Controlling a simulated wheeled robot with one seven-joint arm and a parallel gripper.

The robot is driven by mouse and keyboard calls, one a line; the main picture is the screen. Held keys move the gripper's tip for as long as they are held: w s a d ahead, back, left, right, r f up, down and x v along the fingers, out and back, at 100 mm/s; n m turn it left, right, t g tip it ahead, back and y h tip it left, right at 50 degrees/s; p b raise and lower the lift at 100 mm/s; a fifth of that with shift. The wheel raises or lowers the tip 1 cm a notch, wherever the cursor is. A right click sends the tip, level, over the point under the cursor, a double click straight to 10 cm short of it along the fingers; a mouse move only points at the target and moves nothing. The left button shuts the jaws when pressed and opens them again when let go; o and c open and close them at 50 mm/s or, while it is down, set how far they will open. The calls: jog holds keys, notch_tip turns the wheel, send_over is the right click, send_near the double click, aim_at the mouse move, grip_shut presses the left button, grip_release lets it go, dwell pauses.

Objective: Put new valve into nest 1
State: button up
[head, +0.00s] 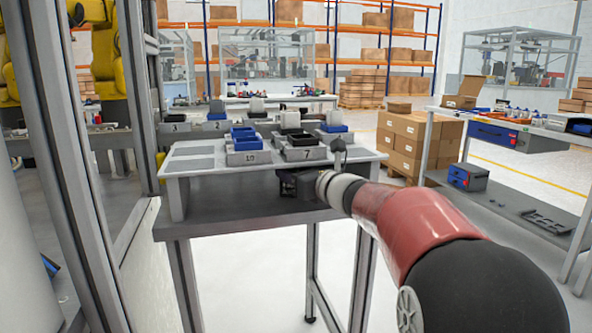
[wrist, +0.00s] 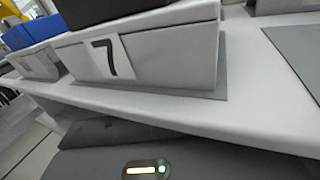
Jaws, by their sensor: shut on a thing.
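My gripper (head: 297,184) is low at the front edge of the stepped stand, below the block marked 7 (head: 303,153). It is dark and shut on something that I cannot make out. In the wrist view only a dark housing with a lit indicator shows at the bottom, and block 7 (wrist: 145,55) stands close ahead. The block marked 10 (head: 249,157) holds a blue tray, and block 7 holds a black one. I cannot read a number 1, and no valve is clearly recognisable.
The stand's white top (head: 195,173) has bare grey pads on the left. More blocks with blue trays and pale upright pieces (head: 290,119) stand behind. A metal frame post (head: 62,150) rises close on the left. A side table with a blue-fronted box (head: 468,176) is at right.

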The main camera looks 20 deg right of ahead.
jog(key=shift+s, duration=0.1)
jog(key=o, duration=1.1)
jog(key=shift+s+r, duration=0.1)
jog(key=b+v, duration=0.1)
jog(key=v, duration=1.1)
jog(key=shift+b, duration=0.4)
